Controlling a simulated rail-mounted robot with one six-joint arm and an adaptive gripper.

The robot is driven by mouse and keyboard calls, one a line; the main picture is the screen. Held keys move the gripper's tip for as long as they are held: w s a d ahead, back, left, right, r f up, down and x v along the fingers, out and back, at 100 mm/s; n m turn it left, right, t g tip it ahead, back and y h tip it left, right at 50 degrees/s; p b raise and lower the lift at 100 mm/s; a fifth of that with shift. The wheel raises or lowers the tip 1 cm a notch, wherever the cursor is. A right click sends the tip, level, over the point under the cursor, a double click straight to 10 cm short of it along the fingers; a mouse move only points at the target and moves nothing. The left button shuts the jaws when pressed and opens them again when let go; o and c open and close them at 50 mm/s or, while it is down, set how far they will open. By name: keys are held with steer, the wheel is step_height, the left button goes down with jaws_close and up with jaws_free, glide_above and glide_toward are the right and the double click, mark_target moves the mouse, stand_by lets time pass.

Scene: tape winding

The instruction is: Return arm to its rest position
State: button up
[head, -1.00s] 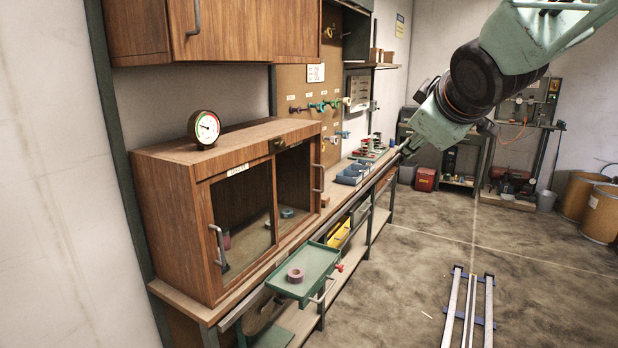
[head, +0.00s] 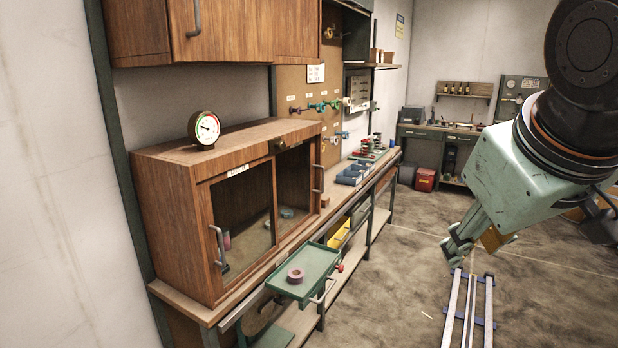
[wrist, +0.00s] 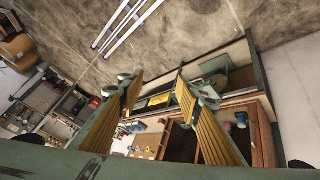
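My gripper (head: 466,246) hangs in the right half of the head view, over the open floor and above the rails, apart from the bench. In the wrist view my gripper (wrist: 160,90) has its two yellow-padded fingers spread wide with nothing between them. My arm reaches down from the upper right corner of the head view and hides part of the back wall. A pinkish tape roll (head: 295,274) lies in the green tray (head: 316,262) at the bench front.
A wooden cabinet (head: 180,205) with glass doors stands on the bench, with a round gauge (head: 204,128) on top. Floor rails (head: 468,305) lie at the lower right. The floor between bench and rails is clear.

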steer(key=s+a+f+m+g, duration=0.1)
steer(key=s+a+f, duration=0.1)
steer(key=s, duration=0.6)
steer(key=s+a+f+m+g+y, duration=0.1)
steer(key=s+a+f, duration=0.1)
steer(key=s, duration=0.6)
steer(key=shift+s+f+m+g, duration=0.3)
steer(key=shift+f+g, duration=0.1)
steer(key=shift+f, duration=0.4)
